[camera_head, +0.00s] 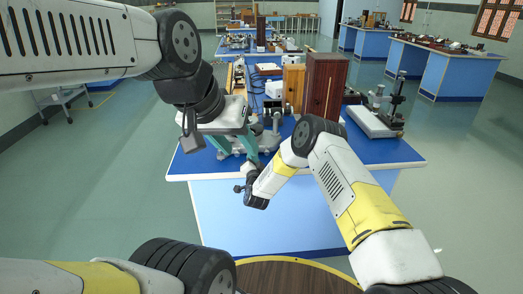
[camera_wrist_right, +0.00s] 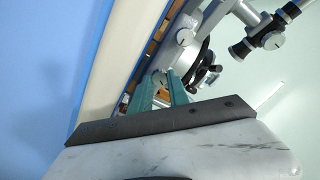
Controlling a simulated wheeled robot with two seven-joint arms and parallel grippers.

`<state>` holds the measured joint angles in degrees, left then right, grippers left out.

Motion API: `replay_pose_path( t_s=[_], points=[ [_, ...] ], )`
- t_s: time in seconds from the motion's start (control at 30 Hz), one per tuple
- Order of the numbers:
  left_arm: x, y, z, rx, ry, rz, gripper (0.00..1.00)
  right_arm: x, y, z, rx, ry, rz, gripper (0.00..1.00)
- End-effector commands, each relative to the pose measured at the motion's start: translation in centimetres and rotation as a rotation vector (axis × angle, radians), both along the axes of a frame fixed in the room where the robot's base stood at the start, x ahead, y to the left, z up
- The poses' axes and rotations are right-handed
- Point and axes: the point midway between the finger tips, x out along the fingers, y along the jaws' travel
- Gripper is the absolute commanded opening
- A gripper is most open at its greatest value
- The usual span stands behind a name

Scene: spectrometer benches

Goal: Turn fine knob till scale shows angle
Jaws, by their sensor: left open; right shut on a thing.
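The spectrometer (camera_head: 262,141) stands at the near edge of the blue bench, partly hidden by my arms. Its grey metal body (camera_wrist_right: 184,50), a dark round part and a black eyepiece (camera_wrist_right: 242,49) show in the right wrist view. My left gripper (camera_head: 235,152) is open, pointing down in front of the spectrometer, with teal fingers apart. My right gripper (camera_wrist_right: 162,76) is shut on a small silvery knob (camera_wrist_right: 158,79), seemingly the fine knob, at the spectrometer's side. In the head view its fingers are hidden behind my right wrist. The scale is not readable.
Wooden boxes (camera_head: 325,86) stand behind the spectrometer on the blue bench (camera_head: 400,151). A grey instrument on a white base (camera_head: 374,121) stands at the right. Other benches (camera_head: 440,66) stand farther back.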

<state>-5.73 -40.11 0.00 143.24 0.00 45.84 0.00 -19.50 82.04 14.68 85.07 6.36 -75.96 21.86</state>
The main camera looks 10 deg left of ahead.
Motion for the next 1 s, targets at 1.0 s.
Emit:
replay_pose_path(
  t_s=[1.0],
  points=[
    [0.0, 0.0, 0.0, 0.0, 0.0, 0.0, 0.43, -0.05, -0.09, -0.31, 0.477, 0.14, 0.0, 0.0]
  ],
)
